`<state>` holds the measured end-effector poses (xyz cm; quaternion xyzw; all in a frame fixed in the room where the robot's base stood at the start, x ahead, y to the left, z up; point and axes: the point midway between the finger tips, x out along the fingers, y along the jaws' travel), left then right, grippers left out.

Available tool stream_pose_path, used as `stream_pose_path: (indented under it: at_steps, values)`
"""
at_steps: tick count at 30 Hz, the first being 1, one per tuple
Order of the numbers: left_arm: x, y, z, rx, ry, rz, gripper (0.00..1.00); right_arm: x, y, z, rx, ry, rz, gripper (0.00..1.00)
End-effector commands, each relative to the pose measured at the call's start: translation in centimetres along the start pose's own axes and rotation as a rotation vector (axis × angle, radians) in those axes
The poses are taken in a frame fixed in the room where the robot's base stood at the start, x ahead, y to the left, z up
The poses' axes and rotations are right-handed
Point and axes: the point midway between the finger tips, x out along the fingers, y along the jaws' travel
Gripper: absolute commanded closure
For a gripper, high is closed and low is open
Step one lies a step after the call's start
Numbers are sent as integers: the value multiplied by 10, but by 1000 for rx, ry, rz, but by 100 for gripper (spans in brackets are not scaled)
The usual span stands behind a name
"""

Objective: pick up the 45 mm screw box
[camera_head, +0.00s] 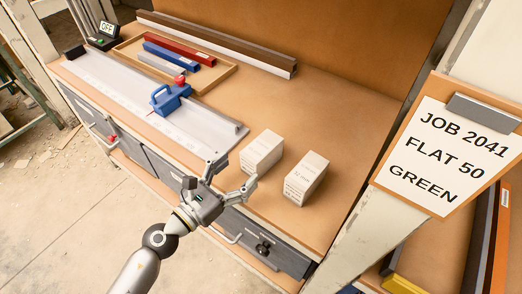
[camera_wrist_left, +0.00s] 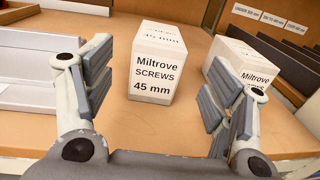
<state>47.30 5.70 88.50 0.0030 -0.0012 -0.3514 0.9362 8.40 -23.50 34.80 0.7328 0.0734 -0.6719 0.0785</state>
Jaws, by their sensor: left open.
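The 45 mm screw box (camera_head: 262,152) is a white carton on the wooden bench top, the left one of two similar boxes. In the left wrist view its front, reading "Miltrove SCREWS 45 mm" (camera_wrist_left: 154,78), faces me, upright. My left gripper (camera_head: 232,176) is open and empty at the bench's front edge, just short of this box. In the left wrist view the box appears in the gap between the fingers, beyond them. My right gripper is not in view.
A second Miltrove box (camera_head: 306,178) stands close to the right; a finger hides its size in the wrist view. A metal plate with a blue clamp (camera_head: 171,98) lies to the left. A wooden tray (camera_head: 217,76) holds coloured bars. Bench behind the boxes is clear.

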Motion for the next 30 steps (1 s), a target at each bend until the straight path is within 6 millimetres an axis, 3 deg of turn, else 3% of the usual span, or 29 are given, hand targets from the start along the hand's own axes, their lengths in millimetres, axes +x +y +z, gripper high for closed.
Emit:
stream_pose_path:
  at_steps: [3, 11, 19, 29, 30]
  values:
    - [21, 0, 4, -4, -2, 1, 23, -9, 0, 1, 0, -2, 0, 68]
    - [43, 0, 4, -6, -1, 1, 23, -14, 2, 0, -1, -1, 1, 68]
    - [82, 2, 7, -8, -2, 2, 23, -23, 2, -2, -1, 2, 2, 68]
    - [89, 2, 5, -7, 0, 1, 23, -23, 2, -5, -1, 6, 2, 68]
    - [89, 2, 5, -7, 0, 1, 27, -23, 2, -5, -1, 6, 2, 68]
